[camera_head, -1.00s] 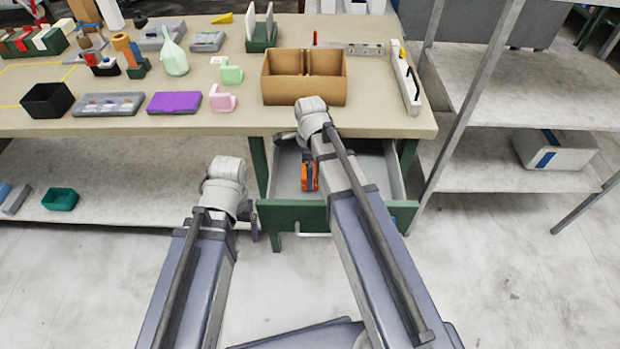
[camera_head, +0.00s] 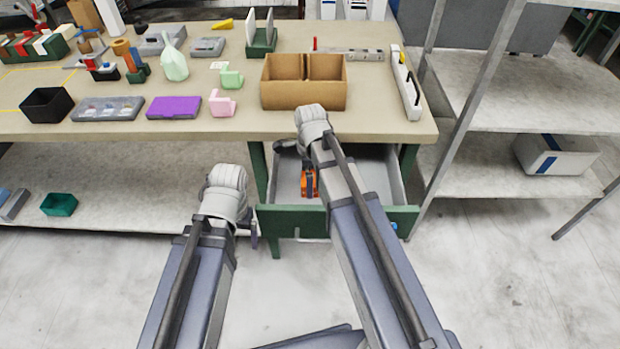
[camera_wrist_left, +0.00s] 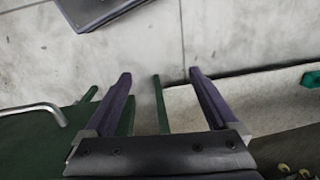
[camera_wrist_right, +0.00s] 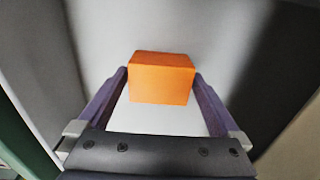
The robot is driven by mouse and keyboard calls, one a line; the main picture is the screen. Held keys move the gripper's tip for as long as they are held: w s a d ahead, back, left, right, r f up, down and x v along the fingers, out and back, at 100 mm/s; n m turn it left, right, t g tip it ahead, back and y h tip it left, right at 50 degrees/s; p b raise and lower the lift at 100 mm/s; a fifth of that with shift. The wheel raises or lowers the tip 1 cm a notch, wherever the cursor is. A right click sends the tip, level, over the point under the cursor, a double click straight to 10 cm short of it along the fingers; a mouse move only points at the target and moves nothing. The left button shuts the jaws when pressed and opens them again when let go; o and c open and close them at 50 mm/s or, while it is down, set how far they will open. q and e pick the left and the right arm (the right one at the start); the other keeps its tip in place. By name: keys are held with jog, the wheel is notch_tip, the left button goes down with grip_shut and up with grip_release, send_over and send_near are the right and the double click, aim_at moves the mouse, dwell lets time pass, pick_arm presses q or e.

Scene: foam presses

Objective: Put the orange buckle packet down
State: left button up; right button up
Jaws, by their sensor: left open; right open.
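The orange buckle packet (camera_wrist_right: 162,78) is a plain orange block in the right wrist view. It rests on the pale floor of the open drawer, as far as I can tell. My right gripper (camera_wrist_right: 160,88) is open, with a finger on each side of the packet. In the head view the packet (camera_head: 308,186) shows only partly, behind my right arm and gripper. The drawer (camera_head: 275,222) has a green front and grey inside. My left gripper (camera_wrist_left: 159,76) is open and empty, beside the drawer front and above the floor.
A cardboard box (camera_head: 290,95) with a divider stands on the workbench (camera_head: 220,125) above the drawer. A purple pad (camera_head: 174,107), a pink holder (camera_head: 221,104) and a black bin (camera_head: 47,104) stand left of it. A green bin (camera_head: 59,204) sits on the lower shelf.

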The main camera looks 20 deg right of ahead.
notch_tip(320, 180, up, 12)
jog(key=p, duration=1.1)
jog(key=shift+p, duration=0.35)
